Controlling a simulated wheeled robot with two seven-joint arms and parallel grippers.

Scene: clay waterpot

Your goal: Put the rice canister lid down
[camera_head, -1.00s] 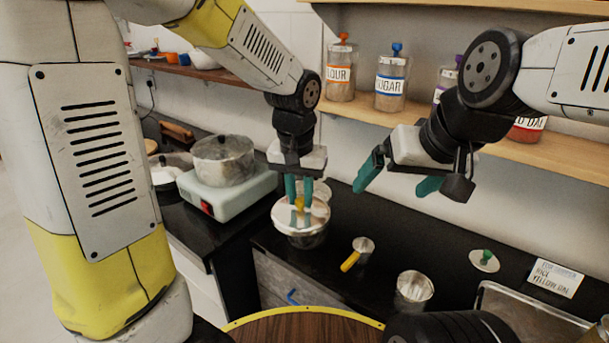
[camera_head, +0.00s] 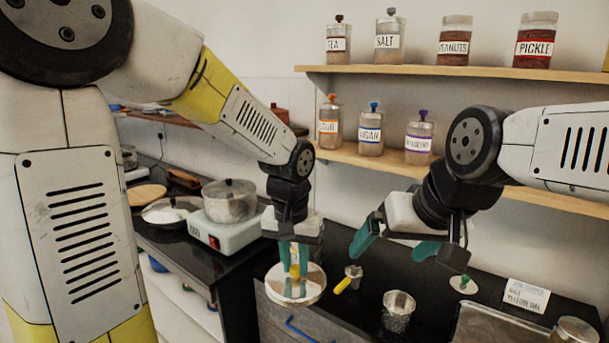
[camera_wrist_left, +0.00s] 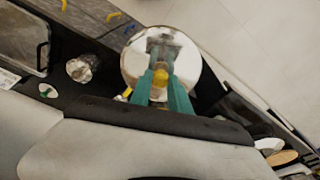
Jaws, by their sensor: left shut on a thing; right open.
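My left gripper (camera_head: 294,268) is shut on the yellow knob (camera_head: 295,271) of a round, shiny steel lid (camera_head: 308,290). The lid is over the front edge of the black counter; what lies under it is hidden. In the left wrist view the lid (camera_wrist_left: 140,58) shows as a mirror-like disc beyond the green fingers (camera_wrist_left: 162,90). A smaller lid with a green knob (camera_head: 464,284) lies on the counter at right. I cannot tell which lid is the rice canister's. My right gripper (camera_head: 394,245) is open and empty above the counter.
An open steel container (camera_head: 397,312) and a yellow-handled scoop (camera_head: 343,284) stand near the held lid. A tray (camera_head: 490,325) and a written card (camera_head: 526,296) are at right. A pot (camera_head: 230,201) sits on a stove at left. Labelled jars line the shelves.

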